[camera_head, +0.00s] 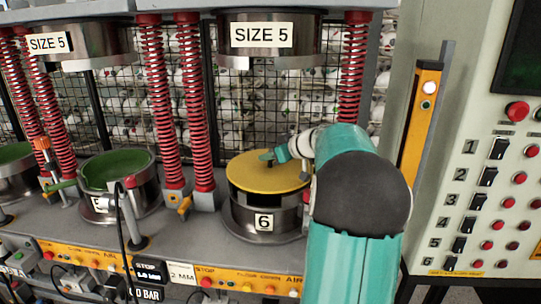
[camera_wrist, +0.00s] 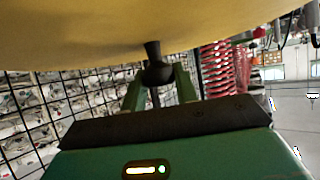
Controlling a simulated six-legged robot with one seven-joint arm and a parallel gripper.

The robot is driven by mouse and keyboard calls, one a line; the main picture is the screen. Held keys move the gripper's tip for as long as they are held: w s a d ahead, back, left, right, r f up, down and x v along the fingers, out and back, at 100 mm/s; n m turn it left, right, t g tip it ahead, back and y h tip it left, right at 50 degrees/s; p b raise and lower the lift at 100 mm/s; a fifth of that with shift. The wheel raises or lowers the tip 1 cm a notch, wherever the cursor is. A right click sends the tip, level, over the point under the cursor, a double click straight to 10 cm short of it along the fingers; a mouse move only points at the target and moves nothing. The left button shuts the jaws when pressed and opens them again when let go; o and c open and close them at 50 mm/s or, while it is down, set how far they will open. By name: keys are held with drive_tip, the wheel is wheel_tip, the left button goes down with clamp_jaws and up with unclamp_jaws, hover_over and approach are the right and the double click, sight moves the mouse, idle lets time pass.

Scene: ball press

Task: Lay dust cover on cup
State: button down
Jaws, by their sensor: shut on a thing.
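The dust cover is a round yellow disc (camera_head: 245,177) with a dark knob at its middle. In the head view it lies level over the cup labelled 6 (camera_head: 287,221), a dark and steel cylinder on the grey bench. I cannot tell whether the cover touches the rim all around. My gripper (camera_head: 269,157) is at the knob, reaching in from the right. In the wrist view the yellow cover (camera_wrist: 80,35) fills the top, and the green fingers of my gripper (camera_wrist: 158,76) are shut on its black knob (camera_wrist: 153,52).
A green-lined cup (camera_head: 118,172) stands to the left. A control cabinet (camera_head: 480,190) stands at right. A wire mesh (camera_head: 260,120) is behind.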

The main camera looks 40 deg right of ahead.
drive_tip(key=shift+f, duration=0.8)
drive_tip(key=c, duration=1)
unclamp_jaws()
drive_tip(key=shift+f, duration=0.1)
drive_tip(key=v, duration=1.4)
